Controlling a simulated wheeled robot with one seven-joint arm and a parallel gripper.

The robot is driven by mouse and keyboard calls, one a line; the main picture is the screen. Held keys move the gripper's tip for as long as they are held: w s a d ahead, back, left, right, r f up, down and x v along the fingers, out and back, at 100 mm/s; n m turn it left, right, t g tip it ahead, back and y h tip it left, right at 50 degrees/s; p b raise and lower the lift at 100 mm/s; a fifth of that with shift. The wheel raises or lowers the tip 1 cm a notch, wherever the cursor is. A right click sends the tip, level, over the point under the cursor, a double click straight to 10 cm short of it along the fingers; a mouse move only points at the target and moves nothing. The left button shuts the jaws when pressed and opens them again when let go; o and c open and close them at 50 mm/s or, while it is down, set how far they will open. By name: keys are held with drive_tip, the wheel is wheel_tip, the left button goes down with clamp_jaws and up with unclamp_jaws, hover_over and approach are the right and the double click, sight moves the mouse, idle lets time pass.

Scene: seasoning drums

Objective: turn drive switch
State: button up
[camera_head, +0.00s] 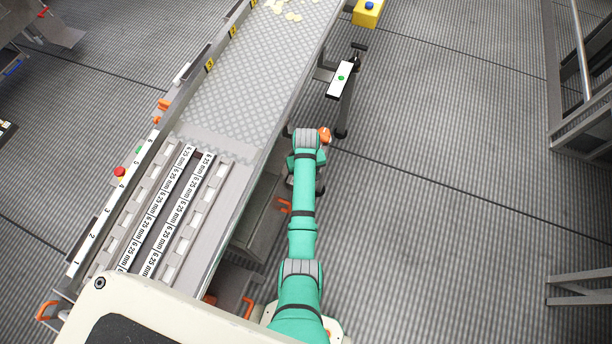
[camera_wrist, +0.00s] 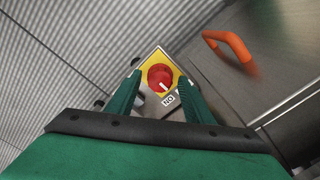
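The drive switch (camera_wrist: 160,77) is a round red knob on a yellow plate, with a white "NO"-like label just below it. It shows in the wrist view between the two green fingers of my gripper (camera_wrist: 158,92). The fingers are apart and the knob shows in the gap between them, with no clear contact. In the head view my teal arm reaches forward along the right side of the conveyor. The arm hides the switch and the gripper fingers there.
The conveyor (camera_head: 235,90) runs along the left, with pale pieces (camera_head: 283,10) at its far end. An orange handle (camera_wrist: 229,45) is on a metal panel close to the right finger. A stand with a green button (camera_head: 341,78) is ahead.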

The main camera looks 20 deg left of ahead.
wheel_tip(320, 180, up, 11)
idle(0.7)
drive_tip(key=shift+f, duration=0.2)
drive_tip(key=s+d+f+m+t, duration=0.2)
drive_tip(key=s+d+f+t, duration=0.2)
drive_tip(key=s+d+f, duration=0.4)
drive_tip(key=s+d+m+t+y, duration=0.1)
drive_tip(key=s+d+t, duration=0.2)
drive_tip(key=s, duration=0.5)
drive_tip(key=s+d+r+m+t, duration=0.1)
drive_tip(key=s+r+t, duration=0.1)
drive_tip(key=s+r, duration=0.4)
drive_tip(key=s+d+r+m+t, duration=0.1)
drive_tip(key=s+r, duration=0.4)
drive_tip(key=r, duration=0.6)
drive_tip(key=s+d+r+m+t+h, duration=0.1)
drive_tip(key=s+d+r+t, duration=0.2)
drive_tip(key=r, duration=0.6)
drive_tip(key=s+t, duration=0.2)
drive_tip(key=s, duration=0.1)
drive_tip(key=shift+s+r+m, duration=0.3)
drive_tip(key=shift+s+m, duration=0.05)
drive_tip(key=shift+m, duration=0.05)
